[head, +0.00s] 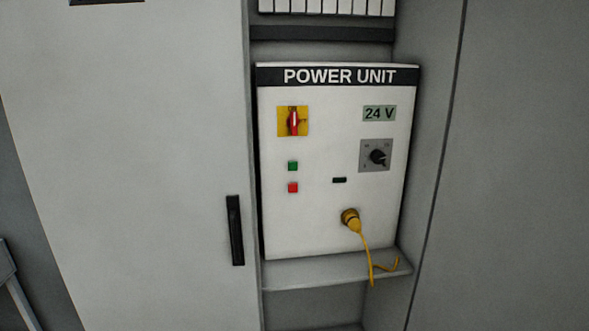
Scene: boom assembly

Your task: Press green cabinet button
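The small square green button (293,166) is on the left part of a white panel (320,235) labelled POWER UNIT, inside a grey cabinet. A red button (293,187) sits just below it. Above it is a red rotary switch (293,121) on a yellow plate. Nothing covers the green button. My gripper is not in the head view.
A cabinet door (150,150) with a black handle (236,230) is on the left. A yellow plug (350,219) with a yellow cable hangs over the shelf (315,272) below the panel. A black knob (377,156) and a 24 V display (379,114) are at right.

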